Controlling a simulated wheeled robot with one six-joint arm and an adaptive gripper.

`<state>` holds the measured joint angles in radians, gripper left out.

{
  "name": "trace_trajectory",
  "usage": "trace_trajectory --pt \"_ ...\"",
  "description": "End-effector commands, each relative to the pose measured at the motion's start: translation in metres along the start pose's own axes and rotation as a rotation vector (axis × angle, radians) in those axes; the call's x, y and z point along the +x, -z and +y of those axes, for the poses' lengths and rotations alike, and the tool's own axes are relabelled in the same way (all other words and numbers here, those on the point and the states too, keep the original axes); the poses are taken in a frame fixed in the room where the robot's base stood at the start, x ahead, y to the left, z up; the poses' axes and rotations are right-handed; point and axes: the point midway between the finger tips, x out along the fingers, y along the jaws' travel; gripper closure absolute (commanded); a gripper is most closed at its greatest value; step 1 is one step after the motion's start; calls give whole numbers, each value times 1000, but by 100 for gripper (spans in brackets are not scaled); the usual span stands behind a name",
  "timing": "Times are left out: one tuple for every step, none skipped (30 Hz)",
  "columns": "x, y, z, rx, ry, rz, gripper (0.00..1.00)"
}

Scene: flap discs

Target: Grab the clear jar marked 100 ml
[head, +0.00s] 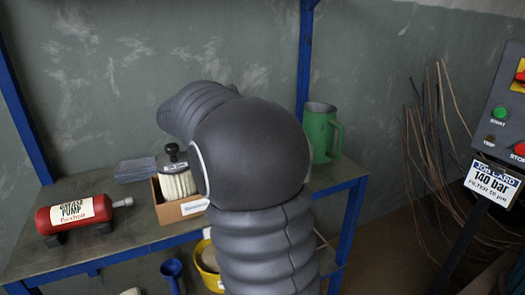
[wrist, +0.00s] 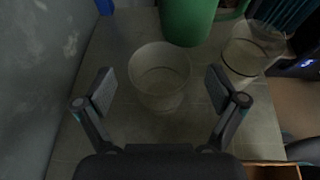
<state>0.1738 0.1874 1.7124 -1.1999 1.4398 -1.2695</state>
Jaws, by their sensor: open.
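In the wrist view a clear, open-topped jar (wrist: 160,98) stands on the grey tabletop, centred in front of my gripper (wrist: 160,84). The gripper is open, with one finger on each side of the jar and visible gaps to both. A second clear jar (wrist: 248,55) stands to the right and farther off. I cannot read a 100 ml marking on either jar. In the head view my arm covers the middle of the table, and neither the jars nor the gripper shows there.
A green jug (head: 320,133) stands close behind the jars, also at the top of the wrist view (wrist: 187,20). A cardboard box (head: 182,211) holds a filter. A red grease pump (head: 75,214) lies at the table's left. A wall (wrist: 45,80) runs along the wrist view's left.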

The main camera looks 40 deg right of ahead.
Motion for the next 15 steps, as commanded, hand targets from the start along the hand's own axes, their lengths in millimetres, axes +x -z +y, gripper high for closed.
trace_trajectory --pt "8 0 0 0 3 0 5" --pt "12 0 0 0 3 0 5" --pt "16 0 0 1 2 1 5" --pt "18 0 0 1 1 1 5" --pt "20 0 0 1 1 1 5" --pt "22 0 0 1 1 1 5" --pt "23 0 0 1 0 0 5" --pt "23 0 0 1 0 0 5" --pt "23 0 0 1 0 0 5" --pt "23 0 0 1 0 0 5" --pt "23 0 0 1 0 0 5" --pt "23 0 0 1 -1 0 5" --pt "23 0 0 1 -1 0 5" --pt "23 0 0 1 -1 0 5" --pt "23 0 0 1 -1 0 15"
